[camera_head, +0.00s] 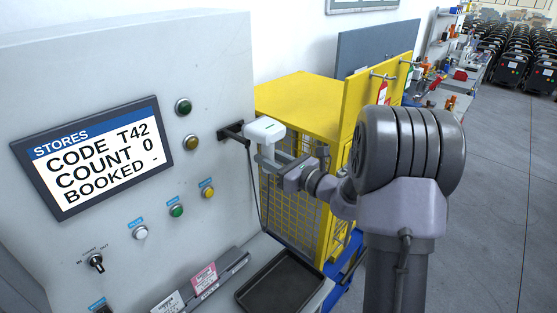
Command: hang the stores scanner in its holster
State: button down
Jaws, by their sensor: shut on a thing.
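The stores scanner (265,130) is a white handheld unit with a dark cord hanging below it. It is at the right edge of the grey stores panel (200,75). My gripper (268,163) is shut on the scanner from the right, just below its white head. The holster (231,131) is a dark bracket on the panel, directly left of the scanner. The scanner is at or very close to the bracket; I cannot tell whether it is seated in it. My fingertips are small and partly hidden.
A screen (92,155) on the panel reads CODE T42, COUNT 0. Buttons, a selector knob (96,262) and a card rail (205,282) sit around it. A black tray (281,283) is below. A yellow mesh cage (300,95) stands behind my arm. Open floor lies right.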

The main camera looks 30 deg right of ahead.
jog(key=x, duration=0.8)
jog(key=shift+w+p, duration=0.4)
jog(key=shift+p, duration=0.05)
jog(key=shift+a+f+b, duration=0.1)
jog(key=shift+a+b, duration=0.05)
jog(key=shift+b, duration=0.2)
jog(key=shift+f+b, duration=0.55)
jog(key=c, duration=1)
grip_release()
jog(key=shift+r, duration=0.1)
jog(key=shift+o, duration=0.2)
jog(key=shift+s, duration=0.1)
